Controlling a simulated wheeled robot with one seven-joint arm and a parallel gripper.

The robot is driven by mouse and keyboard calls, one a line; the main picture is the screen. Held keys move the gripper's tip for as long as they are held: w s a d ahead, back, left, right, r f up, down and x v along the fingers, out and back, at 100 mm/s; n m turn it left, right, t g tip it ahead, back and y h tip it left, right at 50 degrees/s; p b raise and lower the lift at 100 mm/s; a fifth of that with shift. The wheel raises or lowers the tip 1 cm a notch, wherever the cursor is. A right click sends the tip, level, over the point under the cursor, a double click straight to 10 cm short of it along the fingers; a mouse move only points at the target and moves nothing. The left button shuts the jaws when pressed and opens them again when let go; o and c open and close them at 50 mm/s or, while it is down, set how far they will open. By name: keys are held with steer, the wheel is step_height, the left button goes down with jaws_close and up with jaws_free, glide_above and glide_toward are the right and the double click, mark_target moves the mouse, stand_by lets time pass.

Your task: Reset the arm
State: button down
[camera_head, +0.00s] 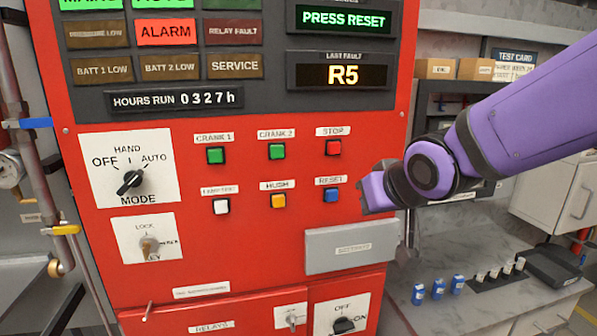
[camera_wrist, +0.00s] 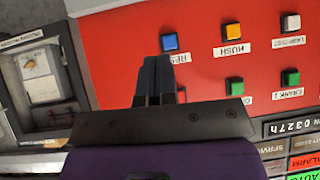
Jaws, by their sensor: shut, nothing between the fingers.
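My arm reaches in from the right in the head view, with my gripper (camera_head: 364,196) just right of the blue RESET button (camera_head: 330,195) on the red panel. In the wrist view, my gripper's dark fingers (camera_wrist: 157,62) are together and empty, pointing at the panel beside the blue button (camera_wrist: 170,41). I cannot tell whether they touch the panel. The RESET label shows upside down there, partly behind the fingers. The upper display (camera_head: 343,18) reads PRESS RESET and the lower display (camera_head: 342,75) reads R5. The ALARM lamp (camera_head: 166,31) is lit red.
The yellow HUSH button (camera_head: 278,201) is left of RESET; the red STOP button (camera_head: 334,147) is above it. The MODE knob (camera_head: 130,180) points toward AUTO. A grey plate (camera_head: 352,251) lies below RESET. A counter (camera_head: 470,315) with small blue items is at right.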

steer(key=s+d+r+m+g+h, duration=0.1)
steer(key=s+d+r+g, duration=0.1)
steer(key=s+d, duration=0.7)
steer(key=s+d+r+m+g+h, duration=0.2)
steer(key=s+d, duration=0.6)
steer(key=s, duration=0.1)
steer(key=shift+d, duration=0.4)
